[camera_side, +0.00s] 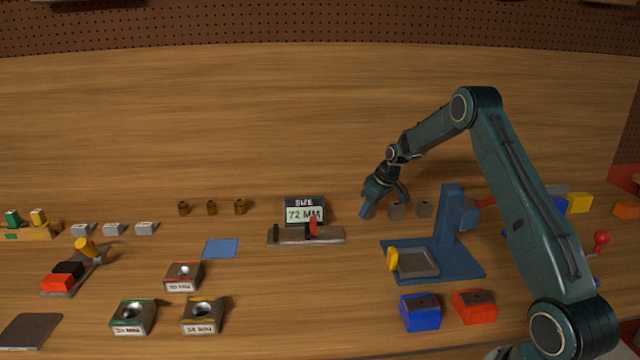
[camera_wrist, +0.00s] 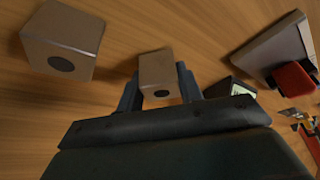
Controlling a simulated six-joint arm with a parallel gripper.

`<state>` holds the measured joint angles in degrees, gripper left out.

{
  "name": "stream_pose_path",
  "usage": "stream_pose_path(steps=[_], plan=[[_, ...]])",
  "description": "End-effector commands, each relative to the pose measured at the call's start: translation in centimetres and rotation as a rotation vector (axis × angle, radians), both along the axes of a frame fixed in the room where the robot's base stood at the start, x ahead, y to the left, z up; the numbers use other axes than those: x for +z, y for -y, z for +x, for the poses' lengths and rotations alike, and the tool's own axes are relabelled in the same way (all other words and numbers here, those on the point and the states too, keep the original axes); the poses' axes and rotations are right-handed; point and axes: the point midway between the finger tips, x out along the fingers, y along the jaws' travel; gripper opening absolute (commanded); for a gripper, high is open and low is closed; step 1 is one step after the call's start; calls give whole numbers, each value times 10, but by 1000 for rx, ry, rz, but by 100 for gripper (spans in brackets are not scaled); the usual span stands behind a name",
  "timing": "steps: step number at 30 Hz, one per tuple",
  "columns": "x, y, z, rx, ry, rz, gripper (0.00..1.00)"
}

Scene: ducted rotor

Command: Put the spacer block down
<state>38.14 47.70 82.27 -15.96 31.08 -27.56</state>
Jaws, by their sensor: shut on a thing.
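My gripper (camera_side: 384,205) reaches down at the back of the bench, right of the size display. In the wrist view my gripper (camera_wrist: 160,88) is shut on the spacer block (camera_wrist: 157,72), a small tan-grey block with a dark round spot on its face. The block sits between the two fingertips. Whether its underside touches the wood or hangs just above it I cannot tell. A similar, larger-looking block (camera_wrist: 62,45) stands apart to the left in the wrist view. In the side view two grey blocks stand by the gripper; which one is held is unclear.
The display reading 72 MM (camera_side: 304,214) and a grey gauge (camera_side: 306,236) with a red slider stand left of my gripper. A blue fixture (camera_side: 448,250) stands to the front right. A blue mat (camera_side: 220,248) lies left. Bare wood lies behind.

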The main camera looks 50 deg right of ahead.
Motion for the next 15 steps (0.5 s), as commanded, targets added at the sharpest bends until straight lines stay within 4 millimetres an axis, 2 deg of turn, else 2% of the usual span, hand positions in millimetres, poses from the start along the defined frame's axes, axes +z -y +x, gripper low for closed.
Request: stream_pose_path(steps=[14,15], plan=[[-5,0,0,0,1,-1,8],[-6,0,0,0,1,-1,40]])
